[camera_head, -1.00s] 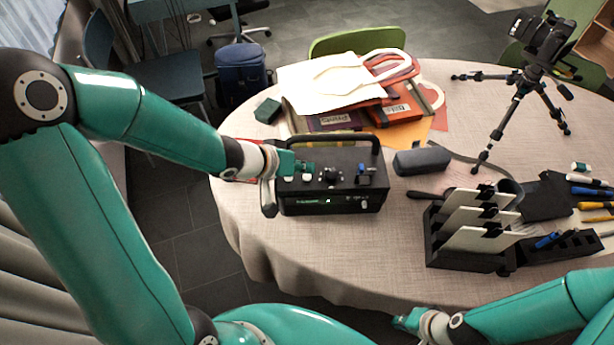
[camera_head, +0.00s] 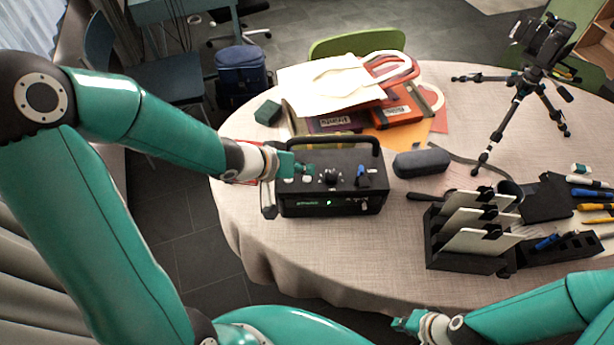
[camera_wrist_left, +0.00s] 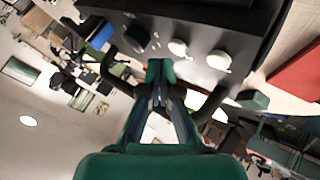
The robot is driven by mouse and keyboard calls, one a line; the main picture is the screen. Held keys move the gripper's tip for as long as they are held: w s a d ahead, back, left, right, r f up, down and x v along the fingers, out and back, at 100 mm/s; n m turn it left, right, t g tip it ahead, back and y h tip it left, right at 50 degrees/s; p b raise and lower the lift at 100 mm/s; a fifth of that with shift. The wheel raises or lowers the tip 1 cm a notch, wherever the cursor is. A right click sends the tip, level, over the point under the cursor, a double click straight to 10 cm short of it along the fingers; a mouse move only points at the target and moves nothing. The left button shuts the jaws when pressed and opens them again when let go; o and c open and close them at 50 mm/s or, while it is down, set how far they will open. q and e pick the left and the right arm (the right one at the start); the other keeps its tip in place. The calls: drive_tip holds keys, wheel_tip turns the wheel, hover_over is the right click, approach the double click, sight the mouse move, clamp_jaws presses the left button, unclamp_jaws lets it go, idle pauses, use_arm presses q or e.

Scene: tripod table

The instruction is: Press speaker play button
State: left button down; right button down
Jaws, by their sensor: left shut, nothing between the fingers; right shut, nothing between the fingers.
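The speaker (camera_head: 335,208) is a black box with a carry handle, standing on the round table. Its top has knobs, a blue switch (camera_head: 361,170) and pale round buttons (camera_head: 307,179); its front display (camera_head: 328,203) shows green marks. My left gripper (camera_head: 304,169) is shut and empty over the left part of the speaker's top. In the left wrist view, its closed fingertips (camera_wrist_left: 160,65) are beside two pale buttons (camera_wrist_left: 178,47). Whether they touch the top, I cannot tell. My right gripper (camera_head: 402,322) is shut and empty at the table's front edge.
Folders and bags (camera_head: 340,95) lie behind the speaker, with a small green box (camera_head: 268,112) at left. A dark grey case (camera_head: 422,162) stands to its right. A black rack (camera_head: 465,255) and a tripod (camera_head: 522,85) stand further right. The cloth before the speaker is clear.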

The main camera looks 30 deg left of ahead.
sight(304, 179)
use_arm(q)
drive_tip(key=shift+f, duration=0.4)
drive_tip(key=shift+f+b, duration=0.4)
drive_tip(key=shift+b, duration=0.05)
idle(0.6)
drive_tip(key=shift+r, duration=0.1)
drive_tip(key=shift+r+p, duration=0.75)
drive_tip(key=shift+p, duration=0.2)
wheel_tip(304, 179, up, 5)
drive_tip(key=p, duration=0.5)
drive_tip(key=shift+p, duration=0.3)
